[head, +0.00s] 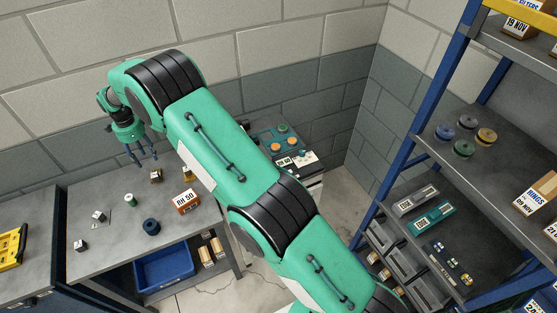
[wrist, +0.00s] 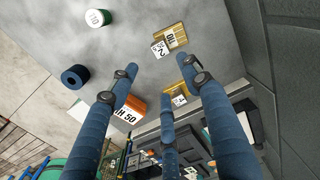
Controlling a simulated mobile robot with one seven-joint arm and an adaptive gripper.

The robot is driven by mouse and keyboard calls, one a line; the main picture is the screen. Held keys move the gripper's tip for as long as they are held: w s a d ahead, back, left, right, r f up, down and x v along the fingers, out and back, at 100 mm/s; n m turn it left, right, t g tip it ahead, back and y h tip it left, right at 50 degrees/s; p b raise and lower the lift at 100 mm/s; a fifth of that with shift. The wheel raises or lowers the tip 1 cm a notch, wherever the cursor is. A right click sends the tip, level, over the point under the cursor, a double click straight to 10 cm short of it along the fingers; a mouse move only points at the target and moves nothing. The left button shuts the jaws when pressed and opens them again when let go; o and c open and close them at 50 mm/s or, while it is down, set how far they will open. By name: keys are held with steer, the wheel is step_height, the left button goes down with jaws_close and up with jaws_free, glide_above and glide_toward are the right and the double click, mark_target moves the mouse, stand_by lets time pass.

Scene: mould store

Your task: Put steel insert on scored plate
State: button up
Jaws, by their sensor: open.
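My gripper (head: 141,160) hangs above the back of the grey worktable (head: 110,262) with its blue fingers spread; it also shows in the wrist view (wrist: 160,78). Nothing is between the fingers. Two small greyish blocks, one further back (head: 99,216) and one nearer the front (head: 80,245), stand at the table's left. I cannot tell which piece is the steel insert. I cannot pick out the scored plate with certainty.
An orange "50" box (head: 186,201), a dark blue ring (head: 151,226) and a green-white cylinder (head: 130,199) stand on the table. A blue bin (head: 164,268) is below. A shelf rack (head: 420,150) stands right. The table's front middle is clear.

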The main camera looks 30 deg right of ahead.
steer(key=s+d+r+n+t, duration=0.1)
steer(key=s+d+r+n, duration=0.1)
steer(key=s+d+r, duration=0.5)
steer(key=s+d+r+n, duration=0.15)
steer(key=d+r, duration=0.25)
steer(key=r, duration=0.8)
steer(key=s+d+r+n+t, duration=0.1)
steer(key=s+d+r+n, duration=0.1)
steer(key=s+d+r, duration=0.5)
steer(key=s+d+r+n+t, duration=0.1)
steer(key=s+d+r+n, duration=0.3)
steer(key=s+d+r, duration=0.6)
steer(key=s+d+n+t, duration=0.1)
steer(key=s+d+n, duration=0.2)
steer(key=s, duration=1.2)
steer(key=s+d+n+t, duration=0.1)
steer(key=s+d+n, duration=0.2)
steer(key=s, duration=1.2)
steer(key=shift+d+n+t, duration=0.3)
steer(key=shift+d+n, duration=0.05)
steer(key=shift+d, duration=0.4)
steer(key=shift+s+f, duration=0.1)
steer(key=shift+f, duration=0.05)
step_height(320, 180, down, 9)
steer(key=b, duration=0.9)
